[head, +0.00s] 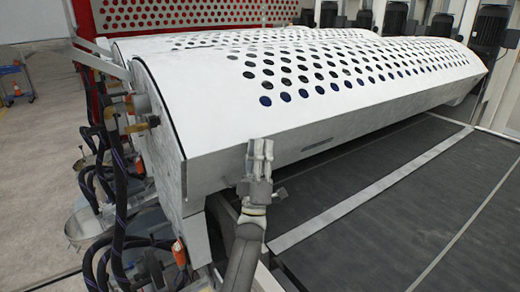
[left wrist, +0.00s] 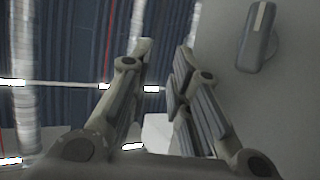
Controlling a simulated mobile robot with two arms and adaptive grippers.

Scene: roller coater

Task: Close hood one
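A long white curved hood (head: 330,117) with rows of round holes spans the machine in the head view. It looks lowered over the rollers, though I cannot tell whether it is fully seated. A dark slot-like handle (head: 318,144) is on its lower front face. My left gripper (head: 260,142) points up in front of that face, left of the handle; contact is unclear. In the left wrist view its two fingers (left wrist: 164,50) have a gap between their tips with nothing held. A grey handle-like part (left wrist: 258,36) is on a pale panel to their right. My right gripper is not in view.
A dark conveyor belt (head: 400,190) with pale strips lies in front of the hood. Hoses and cables (head: 112,200) hang at the machine's left end. Dark motors (head: 440,24) stand behind. Open floor (head: 35,130) lies at the far left.

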